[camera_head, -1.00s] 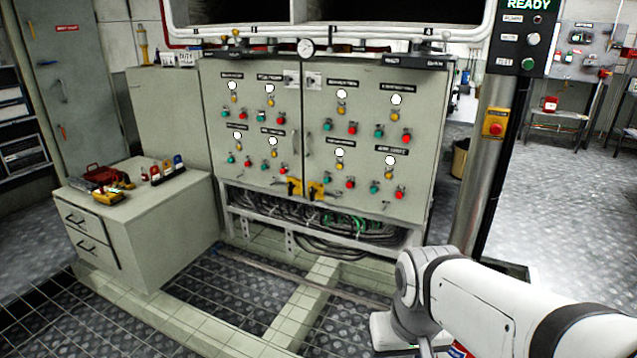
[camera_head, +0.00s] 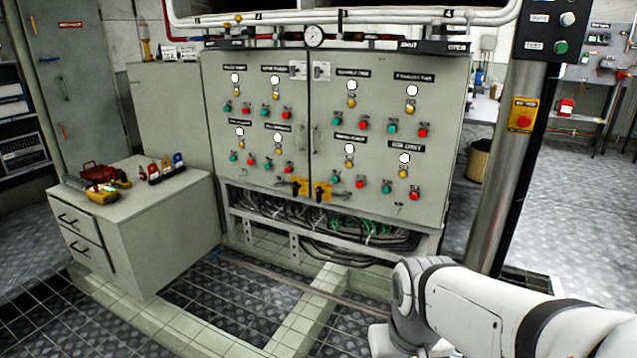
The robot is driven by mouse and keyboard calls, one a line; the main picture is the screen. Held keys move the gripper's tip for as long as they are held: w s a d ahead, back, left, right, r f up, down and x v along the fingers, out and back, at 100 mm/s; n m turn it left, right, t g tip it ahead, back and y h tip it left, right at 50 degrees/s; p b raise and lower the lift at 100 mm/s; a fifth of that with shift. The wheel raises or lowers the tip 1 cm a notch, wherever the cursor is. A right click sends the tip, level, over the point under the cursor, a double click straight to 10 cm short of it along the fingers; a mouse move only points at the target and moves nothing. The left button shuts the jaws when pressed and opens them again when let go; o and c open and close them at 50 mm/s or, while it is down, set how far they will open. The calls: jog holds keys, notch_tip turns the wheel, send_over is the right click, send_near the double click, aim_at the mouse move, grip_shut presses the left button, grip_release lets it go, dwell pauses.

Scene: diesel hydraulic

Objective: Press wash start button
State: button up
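A grey control cabinet (camera_head: 262,140) stands ahead with two closed doors. It carries several groups of white lamps, yellow switches, and green and red buttons under black labels. The labels are too small to read surely. A black control box (camera_head: 545,32) on the metal post at the upper right has a white button (camera_head: 568,19) and a green button (camera_head: 560,47), each beside a small white label. I cannot tell which button is marked wash start. My white arm (camera_head: 480,310) reaches in at the lower right, apart from the cabinet. My gripper is not in view.
A yellow box with a red button (camera_head: 523,115) is on the post. A low drawer cabinet (camera_head: 140,228) with padlocks and tools on top stands at the left. A raised tiled kerb (camera_head: 300,325) crosses the floor ahead. Open floor lies at the right.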

grip_shut()
dwell(0.3)
jog(key=shift+a, duration=0.1)
dwell(1.0)
